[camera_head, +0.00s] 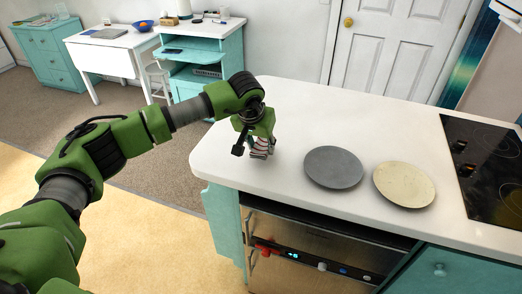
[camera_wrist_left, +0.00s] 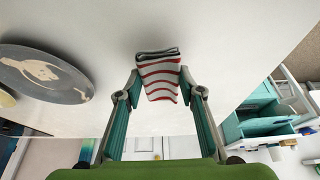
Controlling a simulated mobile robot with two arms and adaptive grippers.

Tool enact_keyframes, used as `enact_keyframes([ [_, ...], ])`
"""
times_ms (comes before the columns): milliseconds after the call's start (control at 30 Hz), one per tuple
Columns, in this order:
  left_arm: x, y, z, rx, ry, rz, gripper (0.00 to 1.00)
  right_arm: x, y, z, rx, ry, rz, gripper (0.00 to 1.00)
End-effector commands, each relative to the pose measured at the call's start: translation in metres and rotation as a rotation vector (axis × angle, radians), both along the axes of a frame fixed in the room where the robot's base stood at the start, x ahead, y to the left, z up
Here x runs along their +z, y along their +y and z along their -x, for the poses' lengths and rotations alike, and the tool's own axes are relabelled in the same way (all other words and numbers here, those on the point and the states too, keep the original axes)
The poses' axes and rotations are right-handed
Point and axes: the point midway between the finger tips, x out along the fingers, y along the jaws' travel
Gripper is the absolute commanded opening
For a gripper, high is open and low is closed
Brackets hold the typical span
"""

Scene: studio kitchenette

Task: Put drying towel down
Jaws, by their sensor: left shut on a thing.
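The drying towel (camera_wrist_left: 160,82) is a folded white cloth with red stripes and a dark edge. It is between the fingers of my left gripper (camera_wrist_left: 160,95), which is shut on it. In the head view the towel (camera_head: 261,148) shows just below my left gripper (camera_head: 258,143), over the left end of the white counter (camera_head: 290,110). I cannot tell whether the towel touches the counter top. My right gripper is in neither view.
A grey plate (camera_head: 333,167) and a cream plate (camera_head: 404,184) lie to the right of the towel. A black cooktop (camera_head: 485,165) is at the far right. The counter behind the plates is clear. An appliance with a lit panel (camera_head: 310,258) stands below the counter.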

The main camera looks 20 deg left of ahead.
Motion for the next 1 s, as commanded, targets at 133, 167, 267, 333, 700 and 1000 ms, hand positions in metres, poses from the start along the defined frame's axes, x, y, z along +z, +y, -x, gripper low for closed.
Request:
enact_keyframes([
  [133, -0.021, 0.0, -0.001, 0.001, 0.005, 0.0, 0.18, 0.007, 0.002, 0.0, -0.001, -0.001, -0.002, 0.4],
  [167, -0.025, 0.0, -0.001, 0.001, 0.005, -0.001, 0.18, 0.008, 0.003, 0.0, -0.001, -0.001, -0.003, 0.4],
  [267, -0.032, 0.0, -0.001, 0.001, 0.001, 0.0, 0.18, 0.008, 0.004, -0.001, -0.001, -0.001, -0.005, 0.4],
  [333, -0.033, 0.0, -0.002, 0.001, 0.0, 0.0, 0.18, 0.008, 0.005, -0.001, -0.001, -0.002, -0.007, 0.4],
  [700, -0.035, 0.0, -0.002, 0.001, 0.0, 0.0, 0.52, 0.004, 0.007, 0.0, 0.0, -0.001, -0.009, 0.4],
  [1000, -0.035, 0.0, -0.001, 0.001, 0.0, 0.0, 0.52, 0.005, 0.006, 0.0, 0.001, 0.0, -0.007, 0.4],
])
